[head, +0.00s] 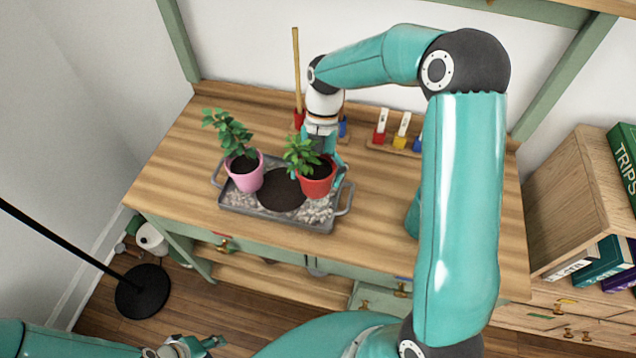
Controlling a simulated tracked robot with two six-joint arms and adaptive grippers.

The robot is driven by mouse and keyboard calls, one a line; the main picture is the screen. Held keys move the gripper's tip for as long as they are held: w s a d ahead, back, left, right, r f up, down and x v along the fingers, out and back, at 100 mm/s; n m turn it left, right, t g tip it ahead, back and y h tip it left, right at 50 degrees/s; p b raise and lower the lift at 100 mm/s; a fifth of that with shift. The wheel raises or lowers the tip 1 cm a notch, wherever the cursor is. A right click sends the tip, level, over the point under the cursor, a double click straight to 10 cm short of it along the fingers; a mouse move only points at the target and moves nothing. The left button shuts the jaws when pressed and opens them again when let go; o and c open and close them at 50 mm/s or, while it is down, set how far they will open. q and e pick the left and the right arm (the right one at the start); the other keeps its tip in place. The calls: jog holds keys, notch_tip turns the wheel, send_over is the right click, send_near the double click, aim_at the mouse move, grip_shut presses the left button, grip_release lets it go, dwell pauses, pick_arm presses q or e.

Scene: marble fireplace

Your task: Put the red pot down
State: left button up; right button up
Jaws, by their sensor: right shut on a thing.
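The red pot (317,182) holds dark soil and a small green plant. It is at the right part of a grey tray (247,213) on the wooden bench; I cannot tell whether its base touches the tray. My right gripper (335,165) is shut on the red pot from behind and the right, its fingers partly hidden by the pot and plant. A pink pot (245,177) with a plant stands at the left of the tray. My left gripper (200,345) is low at the bottom edge, away from the bench; its jaw opening is unclear.
A rack with red, yellow and blue items (402,134) stands at the back of the bench (180,160). A wooden stick (296,70) stands upright behind the tray. The bench is bare left of the tray. A shelf of books (580,200) is at right.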

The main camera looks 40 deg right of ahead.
aim_at(320, 163)
jog(key=shift+f, duration=1.85)
jog(key=shift+f, duration=0.15)
jog(key=o, duration=1.2)
jog(key=shift+c, duration=0.2)
jog(key=v, duration=1.2)
jog(key=shift+s, duration=0.15)
